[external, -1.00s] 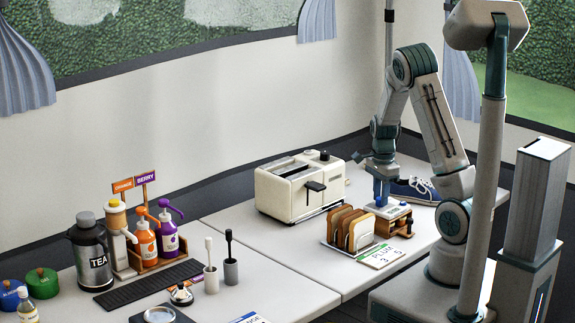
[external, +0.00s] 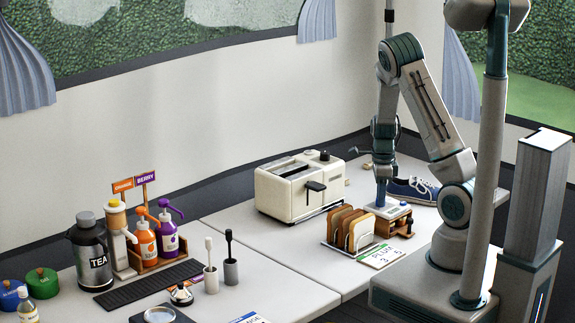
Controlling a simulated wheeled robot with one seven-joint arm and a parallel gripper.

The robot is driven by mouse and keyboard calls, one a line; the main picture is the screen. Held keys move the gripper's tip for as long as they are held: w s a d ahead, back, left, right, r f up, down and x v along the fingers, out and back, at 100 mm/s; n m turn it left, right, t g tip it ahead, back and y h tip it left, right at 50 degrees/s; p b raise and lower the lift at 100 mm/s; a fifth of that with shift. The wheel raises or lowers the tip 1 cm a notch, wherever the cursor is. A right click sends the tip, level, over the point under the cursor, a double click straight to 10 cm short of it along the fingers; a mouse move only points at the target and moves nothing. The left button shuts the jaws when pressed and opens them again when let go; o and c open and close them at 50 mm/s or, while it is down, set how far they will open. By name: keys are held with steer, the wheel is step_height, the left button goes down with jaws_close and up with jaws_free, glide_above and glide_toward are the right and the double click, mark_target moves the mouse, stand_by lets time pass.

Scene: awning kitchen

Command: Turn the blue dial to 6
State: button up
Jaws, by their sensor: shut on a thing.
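A small wooden box (external: 391,222) with a pale blue-grey top stands on the right table, just right of the toast rack. My gripper (external: 381,200) points straight down onto the top of this box.
A toast rack (external: 352,231) with slices stands close to the box's left, with a PLUM card (external: 381,256) in front. A cream toaster (external: 299,187) stands behind, left. Bottles and jars fill the left table.

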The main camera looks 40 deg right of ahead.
steer(key=o, duration=1)
step_height(320, 180, up, 14)
steer(key=shift+p, duration=0.4)
